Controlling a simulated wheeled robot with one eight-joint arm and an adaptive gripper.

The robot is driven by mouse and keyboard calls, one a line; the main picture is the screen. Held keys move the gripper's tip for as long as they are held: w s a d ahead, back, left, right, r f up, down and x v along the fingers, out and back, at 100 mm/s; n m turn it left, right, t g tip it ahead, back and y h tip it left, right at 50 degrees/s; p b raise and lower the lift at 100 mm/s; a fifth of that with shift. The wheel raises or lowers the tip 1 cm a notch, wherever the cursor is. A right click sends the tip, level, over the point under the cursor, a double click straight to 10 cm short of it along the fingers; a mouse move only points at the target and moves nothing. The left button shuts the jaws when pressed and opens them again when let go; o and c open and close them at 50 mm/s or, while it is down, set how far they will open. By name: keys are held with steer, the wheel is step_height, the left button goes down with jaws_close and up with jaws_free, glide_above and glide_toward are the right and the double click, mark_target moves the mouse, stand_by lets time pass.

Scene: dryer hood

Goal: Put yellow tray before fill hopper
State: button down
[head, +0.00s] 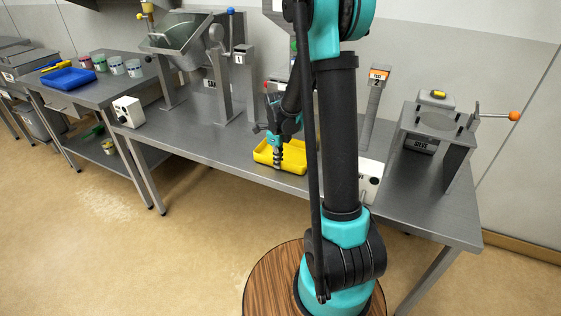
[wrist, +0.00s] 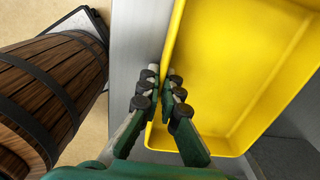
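The yellow tray (head: 264,153) is at the front edge of the long steel table, right of the tilted grey hopper (head: 184,38). I cannot tell whether it rests on the table or is slightly raised. My gripper (head: 278,166) is low at the tray's near side. In the wrist view, the tray (wrist: 235,70) looks empty, and my gripper's fingers (wrist: 164,76) are close together on either side of its wall, with the rim between them. The hopper hangs on a metal stand at the table's back left; its label is not clearly readable.
A white box (head: 128,111) sits at the table's left end. A post marked 2 (head: 376,85) and a steel press stand (head: 460,150) are on the right. A left table holds a blue tray (head: 68,80) and several cups. My arm hides part of the table's middle.

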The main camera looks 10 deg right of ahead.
steer(key=shift+f, duration=0.15)
steer(key=c, duration=1.7)
jaws_free()
step_height(320, 180, up, 12)
steer(key=shift+s+d+f+n+t, duration=0.65)
steer(key=shift+s+f+n, duration=0.45)
steer(key=shift+s+n, duration=2.85)
steer(key=shift+s+d+f+n+t, duration=0.7)
steer(key=shift+s+f+n, duration=0.45)
steer(key=shift+s+n, duration=2.75)
steer(key=shift+s+d+f+n+t, duration=0.65)
steer(key=shift+s+f+n, duration=0.45)
steer(key=shift+s+n, duration=2.85)
steer(key=shift+w+n, duration=0.8)
steer(key=shift+w, duration=0.05)
